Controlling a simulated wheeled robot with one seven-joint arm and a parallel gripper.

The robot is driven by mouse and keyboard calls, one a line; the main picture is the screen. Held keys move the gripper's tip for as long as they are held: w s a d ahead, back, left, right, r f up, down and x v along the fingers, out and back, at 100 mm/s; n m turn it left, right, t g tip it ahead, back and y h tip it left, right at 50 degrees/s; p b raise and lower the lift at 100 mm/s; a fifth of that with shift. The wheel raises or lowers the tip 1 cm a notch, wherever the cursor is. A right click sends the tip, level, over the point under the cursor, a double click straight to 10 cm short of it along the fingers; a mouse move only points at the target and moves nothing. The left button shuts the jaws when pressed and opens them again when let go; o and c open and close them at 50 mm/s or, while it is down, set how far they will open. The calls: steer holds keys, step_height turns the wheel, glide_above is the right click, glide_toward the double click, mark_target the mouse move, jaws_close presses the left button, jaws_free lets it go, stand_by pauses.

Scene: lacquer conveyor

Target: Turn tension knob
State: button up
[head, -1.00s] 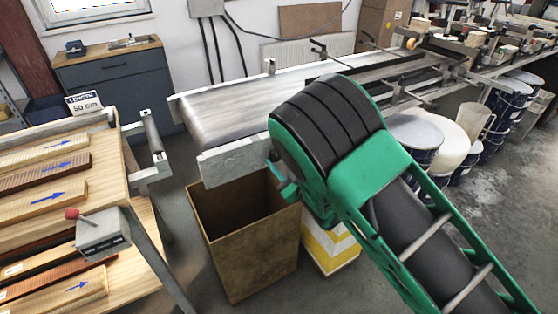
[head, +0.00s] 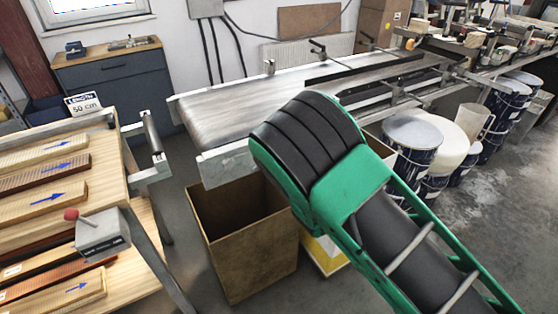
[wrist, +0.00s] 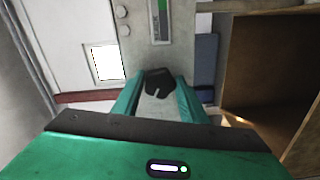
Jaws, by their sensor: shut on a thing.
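In the wrist view, the black tension knob (wrist: 158,83) sits on a pale grey panel (wrist: 143,42). My gripper (wrist: 158,95) is shut on the knob, with one green finger on each side of it. The knob has a light mark on its face. In the head view, the knob and my gripper's fingers are hidden behind my green and black arm, near the near end of the conveyor (head: 215,110).
An open brown box (head: 245,265) stands on the floor below the conveyor's end; it also shows in the wrist view (wrist: 265,60). A wooden table (head: 125,195) with several boards and a red-knobbed lever box (head: 102,228) is at left. Paint buckets (head: 412,145) stand at right.

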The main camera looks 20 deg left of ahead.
steer(key=shift+w+d+n, duration=0.15)
steer(key=shift+d+n, duration=0.05)
steer(key=shift+n, duration=0.5)
steer(key=o, duration=1)
steer(key=shift+c, duration=0.2)
steer(key=shift+o, duration=0.5)
steer(key=shift+a, duration=0.1)
steer(key=v, duration=1)
steer(key=shift+s+d, duration=0.25)
steer(key=shift+d, duration=0.05)
